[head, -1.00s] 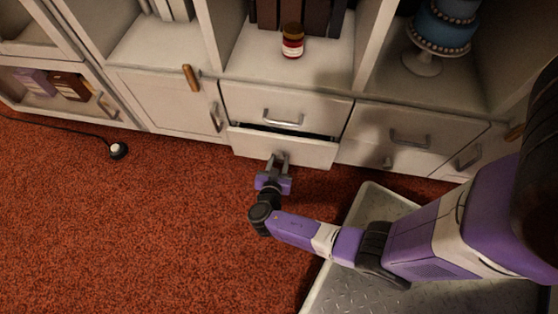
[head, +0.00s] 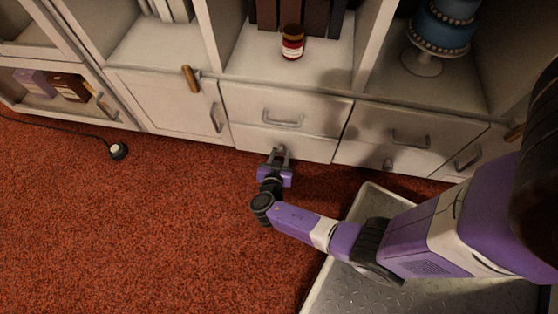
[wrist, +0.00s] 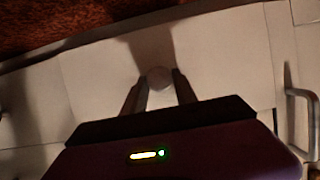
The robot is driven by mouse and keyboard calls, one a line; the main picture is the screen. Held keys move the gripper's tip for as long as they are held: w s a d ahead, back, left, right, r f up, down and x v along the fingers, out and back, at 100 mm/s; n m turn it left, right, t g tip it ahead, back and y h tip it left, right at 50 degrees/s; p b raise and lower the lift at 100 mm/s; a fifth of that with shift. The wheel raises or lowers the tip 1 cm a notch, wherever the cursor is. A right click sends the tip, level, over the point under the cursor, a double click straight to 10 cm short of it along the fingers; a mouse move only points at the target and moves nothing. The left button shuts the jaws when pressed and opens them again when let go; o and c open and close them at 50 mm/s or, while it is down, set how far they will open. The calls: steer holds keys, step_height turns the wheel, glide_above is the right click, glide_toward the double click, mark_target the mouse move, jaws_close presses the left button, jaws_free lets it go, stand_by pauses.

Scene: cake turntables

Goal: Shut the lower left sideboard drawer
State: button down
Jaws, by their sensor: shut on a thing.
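The lower left sideboard drawer (head: 312,147) is a pale front below another drawer that has a bar handle. Its front now looks level with the sideboard face, and no dark gap shows above it. My gripper (head: 281,152) is at this front, a little left of its middle. The fingers hide part of the knob in the head view.
The upper drawer (head: 283,104) is shut. To the right are more drawers (head: 405,138) with handles and a knob. A red jar (head: 292,42) and a blue cake (head: 442,25) stand on shelves above. Red carpet (head: 150,220) is clear on the left; a cable with a white-topped button (head: 118,151) lies there.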

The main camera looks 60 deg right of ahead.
steer(key=shift+w+d, duration=0.3)
steer(key=shift+d, duration=0.35)
steer(key=c, duration=1)
jaws_free()
steer(key=p+v, duration=0.2)
steer(key=v, duration=0.5)
steer(key=shift+a+p, duration=0.3)
steer(key=shift+p, duration=0.05)
steer(key=shift+s+r, duration=0.15)
